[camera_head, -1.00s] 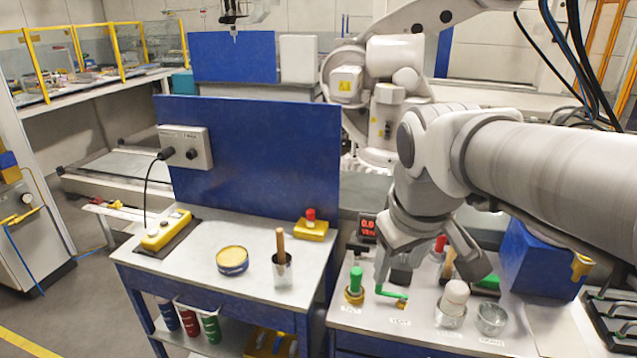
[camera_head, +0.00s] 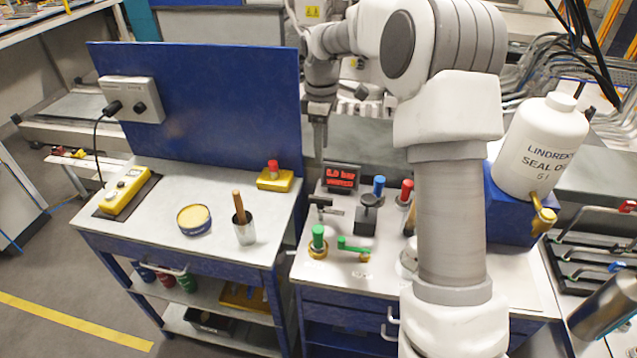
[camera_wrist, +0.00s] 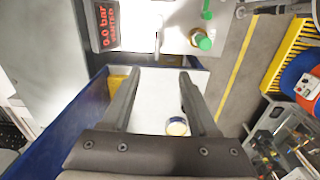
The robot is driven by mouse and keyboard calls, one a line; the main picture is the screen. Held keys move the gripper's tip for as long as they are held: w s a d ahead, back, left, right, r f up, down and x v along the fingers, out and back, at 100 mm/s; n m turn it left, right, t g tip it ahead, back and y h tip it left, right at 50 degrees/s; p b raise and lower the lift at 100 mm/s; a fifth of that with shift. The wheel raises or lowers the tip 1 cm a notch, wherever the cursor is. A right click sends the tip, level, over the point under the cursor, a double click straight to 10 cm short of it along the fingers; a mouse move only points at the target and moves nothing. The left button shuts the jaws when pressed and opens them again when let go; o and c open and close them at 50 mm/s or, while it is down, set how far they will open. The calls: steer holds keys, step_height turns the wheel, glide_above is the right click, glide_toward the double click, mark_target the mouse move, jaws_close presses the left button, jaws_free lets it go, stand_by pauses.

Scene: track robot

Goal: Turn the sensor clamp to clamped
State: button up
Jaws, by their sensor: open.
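A small dark T-handled fitting (camera_head: 322,206) stands on the right bench, in front of the red pressure display (camera_head: 341,177). A black round-topped block (camera_head: 368,213) stands just right of it. I cannot tell for certain which of these is the sensor clamp, or its setting. My gripper (camera_head: 318,140) hangs above and behind the display, apart from both. In the wrist view my gripper (camera_wrist: 158,76) has its two fingers spread, with nothing between them. The display (camera_wrist: 104,26) shows at the top left there.
A green knob (camera_head: 318,238) and a green lever (camera_head: 352,247) sit at the bench front. Blue (camera_head: 379,187) and red (camera_head: 406,190) handles stand behind them. The blue upright panel (camera_head: 200,110) is left of my gripper. A seal oil bottle (camera_head: 542,145) stands right.

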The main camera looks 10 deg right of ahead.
mark_target(321, 198)
steer(key=f, duration=1.2)
steer(key=w+f+p, duration=0.1)
steer(key=f, duration=0.5)
jaws_close()
